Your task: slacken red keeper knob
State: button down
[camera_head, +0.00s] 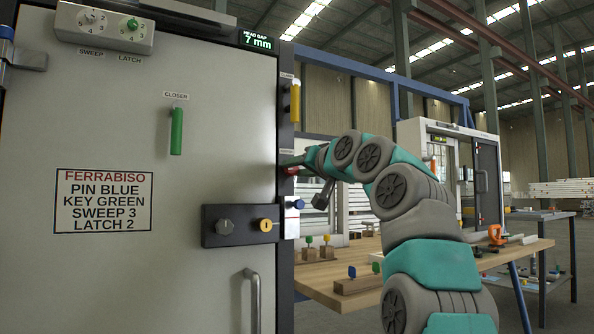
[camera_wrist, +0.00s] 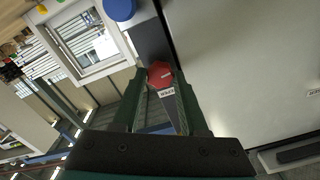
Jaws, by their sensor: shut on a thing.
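The red keeper knob (camera_head: 290,171) sits on the dark door frame, right of the grey door's edge, with a small label beside it. In the wrist view the red knob (camera_wrist: 160,73) is faceted and lies between the tips of my two fingers. My gripper (camera_wrist: 159,80) is shut on it, one finger on each side. In the head view my gripper (camera_head: 299,164) reaches the frame from the right, and the wrist partly hides the knob's surroundings. Which way the knob is turned cannot be told.
A blue knob (camera_head: 298,204) sits on the frame just below the red one; a yellow handle (camera_head: 295,103) is above. The door (camera_head: 90,270) carries a lock plate (camera_head: 240,239), a pull handle (camera_head: 253,300) and a green closer lever (camera_head: 177,131). A wooden bench (camera_head: 330,275) stands behind.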

dwell(0.4)
jog(key=shift+c, duration=2.2)
grip_release()
jog(key=b+v, duration=0.2)
jog(key=v, duration=0.5)
jog(key=shift+s+d, duration=0.25)
jog(key=shift+s, duration=0.05)
jog(key=shift+f, duration=0.1)
